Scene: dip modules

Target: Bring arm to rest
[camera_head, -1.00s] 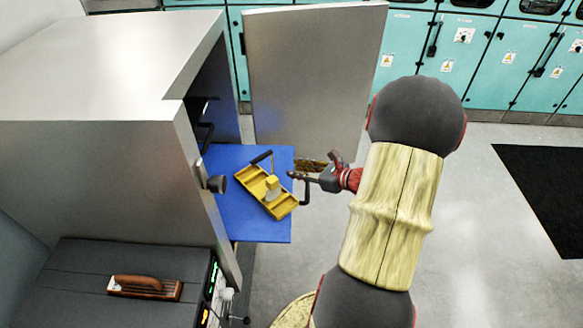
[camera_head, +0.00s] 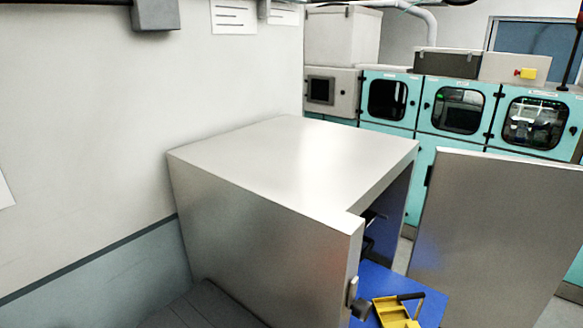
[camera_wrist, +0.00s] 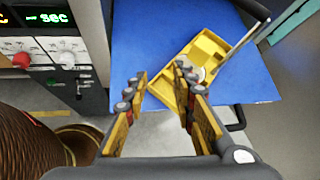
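My gripper (camera_wrist: 160,76) is open in the wrist view, its two fingers apart with nothing between their tips. A yellow compartment tray (camera_wrist: 173,82) with a dark handle lies beyond the fingertips on a blue board (camera_wrist: 135,38). A small pale block (camera_wrist: 195,75) in the tray is partly hidden by the right finger. In the head view, the tray (camera_head: 385,310) and blue board (camera_head: 375,278) show at the bottom edge, cut off by the frame. My arm and gripper are not in the head view.
A control panel with a red knob (camera_wrist: 21,60) is at the left of the wrist view. Teal machines (camera_head: 455,110) line the back.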

